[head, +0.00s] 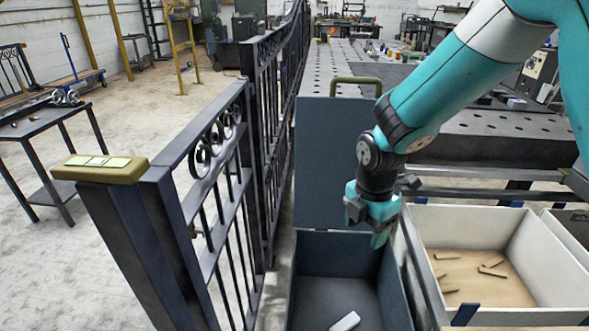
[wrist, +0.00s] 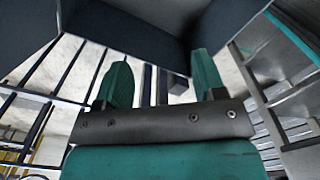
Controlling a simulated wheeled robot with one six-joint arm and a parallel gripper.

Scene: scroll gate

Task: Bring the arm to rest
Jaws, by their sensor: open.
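My arm is teal and grey and reaches in from the upper right of the head view. My gripper (head: 380,228) points down over the right rear part of an open dark box (head: 397,290). In the wrist view my gripper (wrist: 160,75) has two teal fingers spread apart with nothing between them. The box wall shows just past the fingertips; whether they touch it I cannot tell.
The box lid (head: 325,165) stands raised with an olive handle (head: 356,81); a white piece (head: 345,321) lies inside the box. A dark scroll gate (head: 225,170) stands left. A pale bin (head: 495,225) with several small rods is right. Open floor lies beyond the gate.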

